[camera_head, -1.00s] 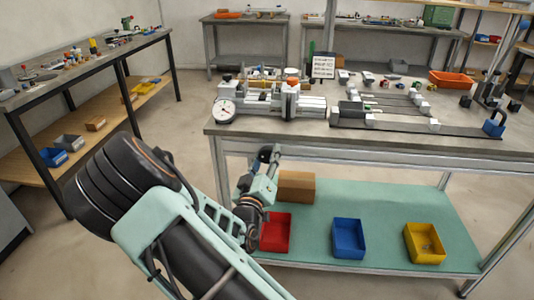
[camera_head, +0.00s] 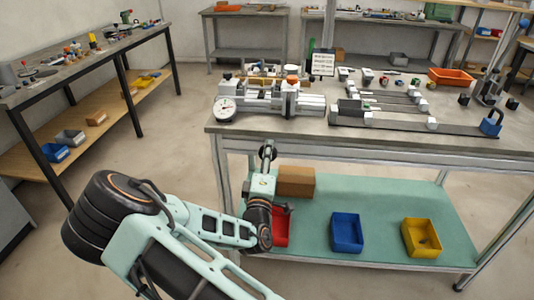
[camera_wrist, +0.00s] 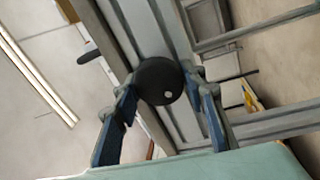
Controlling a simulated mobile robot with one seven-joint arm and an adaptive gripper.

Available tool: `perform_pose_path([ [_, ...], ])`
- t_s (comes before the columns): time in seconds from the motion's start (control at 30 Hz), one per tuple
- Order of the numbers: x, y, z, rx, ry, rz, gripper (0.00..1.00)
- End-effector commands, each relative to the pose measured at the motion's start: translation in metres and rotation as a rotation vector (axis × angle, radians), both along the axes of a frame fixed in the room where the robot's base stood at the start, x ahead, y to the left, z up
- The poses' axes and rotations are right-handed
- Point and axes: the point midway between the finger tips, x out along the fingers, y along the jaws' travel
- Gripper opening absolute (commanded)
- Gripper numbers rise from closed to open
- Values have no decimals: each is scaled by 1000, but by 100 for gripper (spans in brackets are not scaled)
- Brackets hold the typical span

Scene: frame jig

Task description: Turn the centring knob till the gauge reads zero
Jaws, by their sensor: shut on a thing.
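A round black knob (camera_wrist: 159,81) with a pale dot on its face sits against a grey metal profile in the wrist view. My gripper (camera_wrist: 160,84) has one blue-grey finger on each side of the knob and is shut on it. In the head view my gripper (camera_head: 268,152) is at the bench's front edge, where its fingertips are too small to make out well. The round white gauge (camera_head: 225,108) is at the left end of the jig (camera_head: 262,98) on the bench top. Its needle is too small to read.
The bench (camera_head: 370,146) carries rails and small parts right of the jig. Below, a green shelf (camera_head: 375,200) holds a cardboard box (camera_head: 295,181) and red (camera_head: 281,228), blue (camera_head: 347,232) and yellow (camera_head: 421,237) bins. A dark lever (camera_wrist: 88,57) is left of the knob.

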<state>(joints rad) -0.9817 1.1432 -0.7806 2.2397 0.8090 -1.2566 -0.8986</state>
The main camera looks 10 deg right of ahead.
Motion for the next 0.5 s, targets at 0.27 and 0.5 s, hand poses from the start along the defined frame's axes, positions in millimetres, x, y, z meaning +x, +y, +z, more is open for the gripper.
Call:
perform_pose_path([
  [0.27,0,0,0,-56,19,-1,14],
  [0.5,0,0,0,-62,21,-1,14],
])
